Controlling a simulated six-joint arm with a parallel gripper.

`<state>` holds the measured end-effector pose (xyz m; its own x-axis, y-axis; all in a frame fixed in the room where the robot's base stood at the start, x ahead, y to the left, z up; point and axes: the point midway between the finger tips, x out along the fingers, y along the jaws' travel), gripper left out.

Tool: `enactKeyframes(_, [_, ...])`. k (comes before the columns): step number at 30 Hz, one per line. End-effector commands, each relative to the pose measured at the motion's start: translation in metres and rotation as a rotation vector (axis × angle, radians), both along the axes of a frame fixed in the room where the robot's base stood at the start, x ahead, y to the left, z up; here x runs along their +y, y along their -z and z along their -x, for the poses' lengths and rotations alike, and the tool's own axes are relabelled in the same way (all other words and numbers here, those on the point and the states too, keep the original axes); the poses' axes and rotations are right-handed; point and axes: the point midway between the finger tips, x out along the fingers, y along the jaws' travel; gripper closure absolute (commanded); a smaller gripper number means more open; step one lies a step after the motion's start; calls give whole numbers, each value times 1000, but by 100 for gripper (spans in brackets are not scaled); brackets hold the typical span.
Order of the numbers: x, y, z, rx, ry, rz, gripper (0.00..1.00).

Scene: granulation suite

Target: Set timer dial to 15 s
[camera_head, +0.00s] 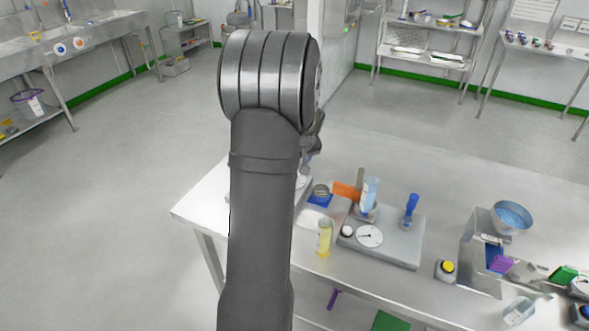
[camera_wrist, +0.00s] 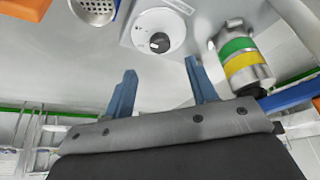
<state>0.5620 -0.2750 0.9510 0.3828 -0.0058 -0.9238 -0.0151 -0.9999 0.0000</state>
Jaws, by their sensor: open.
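A round white dial (camera_wrist: 158,34) with a small dark knob at its middle shows in the wrist view, on a light grey housing with a small printed label. Its markings are too small to read. My gripper (camera_wrist: 160,67) has its two blue fingers apart with nothing between them. The dial lies just beyond the fingertips, roughly in line with the gap, and no contact shows. In the head view my own arm hides most of the gripper and the dial; only a white edge (camera_head: 303,182) shows beside the arm.
A metal cylinder with green and yellow bands (camera_wrist: 243,58) stands close right of the dial in the wrist view. A perforated metal cup (camera_wrist: 94,8) is left of it. The bench also holds a plate with a gauge (camera_head: 370,236), a yellow-filled beaker (camera_head: 324,238) and a blue-filled bowl (camera_head: 511,218).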

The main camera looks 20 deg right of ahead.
Motion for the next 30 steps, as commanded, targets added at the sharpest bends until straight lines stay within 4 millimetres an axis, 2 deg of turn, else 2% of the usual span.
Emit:
enactKeyframes(1, [-1,-12,4,-4,2,2,48])
enactKeyframes(6, [0,-46,18,-3,1,3,48])
enactKeyframes(13, [0,-80,33,-2,0,1,48])
enactKeyframes(19, [0,-90,38,0,1,0,48])
enactKeyframes(30, [1,-89,37,1,1,0,48])
